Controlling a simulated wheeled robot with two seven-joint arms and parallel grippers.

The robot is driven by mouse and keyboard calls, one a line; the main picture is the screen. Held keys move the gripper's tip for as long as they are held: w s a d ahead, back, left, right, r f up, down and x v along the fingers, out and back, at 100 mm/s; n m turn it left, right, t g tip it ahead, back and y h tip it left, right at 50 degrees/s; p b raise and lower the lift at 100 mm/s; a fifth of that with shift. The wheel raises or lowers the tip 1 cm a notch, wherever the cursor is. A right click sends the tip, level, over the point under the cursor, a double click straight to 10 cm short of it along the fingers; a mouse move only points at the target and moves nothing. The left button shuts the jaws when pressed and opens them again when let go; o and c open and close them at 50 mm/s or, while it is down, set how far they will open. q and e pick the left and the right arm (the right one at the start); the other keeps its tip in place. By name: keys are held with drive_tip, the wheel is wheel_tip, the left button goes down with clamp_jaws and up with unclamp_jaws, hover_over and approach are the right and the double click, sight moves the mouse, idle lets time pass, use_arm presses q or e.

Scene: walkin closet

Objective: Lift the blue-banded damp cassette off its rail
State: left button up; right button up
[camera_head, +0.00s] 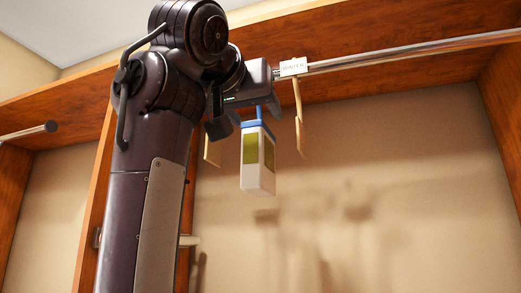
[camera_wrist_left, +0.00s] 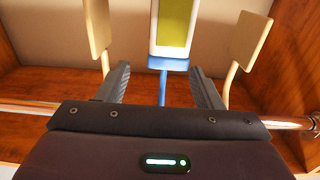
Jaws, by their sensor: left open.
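The damp cassette (camera_head: 258,160) is a white box with olive-green panels and a blue band (camera_head: 257,125) at its top. It hangs upright from a blue stem near the metal rail (camera_head: 410,52); the top of the stem is hidden by my gripper. In the left wrist view the cassette (camera_wrist_left: 173,25) shows at the top centre, with the blue stem (camera_wrist_left: 162,90) below it. My left gripper (camera_head: 246,113) is at the stem, just above the box. Its two fingers (camera_wrist_left: 160,72) are apart, one on each side of the stem, with visible gaps. My right gripper is not in view.
Thin pale wooden pieces flank the cassette, one on the right (camera_head: 299,118) and one on the left (camera_head: 211,150). A white "WINTER" tag (camera_head: 293,67) sits on the rail. A wooden shelf board (camera_head: 330,30) is above. The space below the cassette is clear.

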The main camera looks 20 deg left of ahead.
use_arm(q)
drive_tip(key=shift+w+a+r+p, duration=0.1)
drive_tip(key=shift+w+r+p, duration=0.05)
drive_tip(key=shift+w+p, duration=0.35)
drive_tip(key=shift+w+a+r+p, duration=0.1)
drive_tip(key=shift+w+r+p, duration=0.05)
drive_tip(key=shift+w+p, duration=0.3)
drive_tip(key=shift+w+f+p, duration=0.1)
drive_tip(key=shift+w+p, duration=0.35)
drive_tip(key=shift+w, duration=0.35)
drive_tip(key=shift+w+f, duration=0.2)
drive_tip(key=shift+w, duration=0.45)
drive_tip(key=shift+w+f, duration=0.15)
drive_tip(key=shift+w, duration=0.45)
drive_tip(key=shift+s, duration=0.3)
drive_tip(key=shift+c, duration=0.3)
drive_tip(key=shift+s+r, duration=0.1)
drive_tip(key=shift+s, duration=0.05)
drive_tip(key=shift+c, duration=1.2)
drive_tip(key=c, duration=0.7)
clamp_jaws()
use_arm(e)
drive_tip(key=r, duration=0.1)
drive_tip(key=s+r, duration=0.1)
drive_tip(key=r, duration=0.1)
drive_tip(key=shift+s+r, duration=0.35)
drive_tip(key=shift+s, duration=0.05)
